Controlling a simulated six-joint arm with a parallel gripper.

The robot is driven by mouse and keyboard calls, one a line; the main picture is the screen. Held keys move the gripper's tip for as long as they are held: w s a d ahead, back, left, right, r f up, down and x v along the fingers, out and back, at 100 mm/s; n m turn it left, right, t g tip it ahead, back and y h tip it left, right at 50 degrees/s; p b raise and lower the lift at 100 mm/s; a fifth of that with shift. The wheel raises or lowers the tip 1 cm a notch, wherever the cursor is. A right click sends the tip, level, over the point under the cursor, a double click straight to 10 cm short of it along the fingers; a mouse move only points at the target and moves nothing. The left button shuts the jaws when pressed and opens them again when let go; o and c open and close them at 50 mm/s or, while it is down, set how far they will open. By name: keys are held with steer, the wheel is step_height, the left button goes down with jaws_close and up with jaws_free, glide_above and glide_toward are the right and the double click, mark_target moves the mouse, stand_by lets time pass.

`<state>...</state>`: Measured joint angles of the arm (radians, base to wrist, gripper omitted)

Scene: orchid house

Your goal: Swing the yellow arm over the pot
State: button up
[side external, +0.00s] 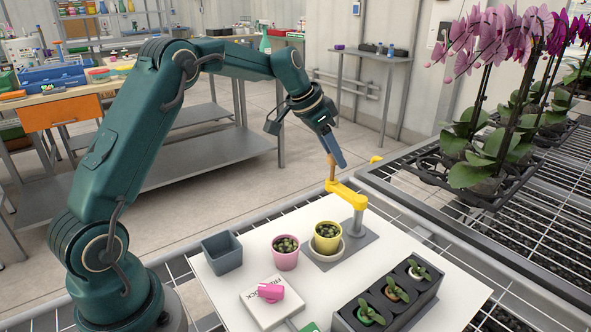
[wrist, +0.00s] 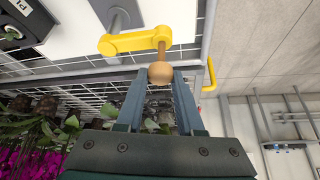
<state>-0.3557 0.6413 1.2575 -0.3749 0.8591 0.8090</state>
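The yellow arm (side external: 347,194) is a flat bar on a grey post (side external: 357,222), with an upright wooden handle at its left end. In the side external view it points left and back, away from above the yellow pot (side external: 327,237). That pot holds a small plant and stands in a pale saucer. My gripper (side external: 334,165) points down at the handle. In the wrist view, the handle's round wooden knob (wrist: 161,73) sits between my two fingertips (wrist: 161,79). It fills the gap with no space showing, so the fingers look shut on it.
A pink pot (side external: 286,260), a grey square pot (side external: 222,254) and a dark tray (side external: 343,320) of small plants stand on the white board. A pink item lies on a white box (side external: 260,309). Orchids (side external: 505,100) stand on the right bench.

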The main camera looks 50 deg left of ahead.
steer(key=shift+s, duration=0.1)
steer(key=shift+s+d, duration=0.15)
steer(key=shift+s, duration=1)
steer(key=shift+s, duration=0.2)
steer(key=shift+s+d, duration=0.25)
steer(key=shift+s, duration=0.25)
steer(key=shift+s+d, duration=0.25)
steer(key=shift+s, duration=0.25)
steer(key=shift+s+d, duration=0.85)
steer(key=shift+s, duration=0.1)
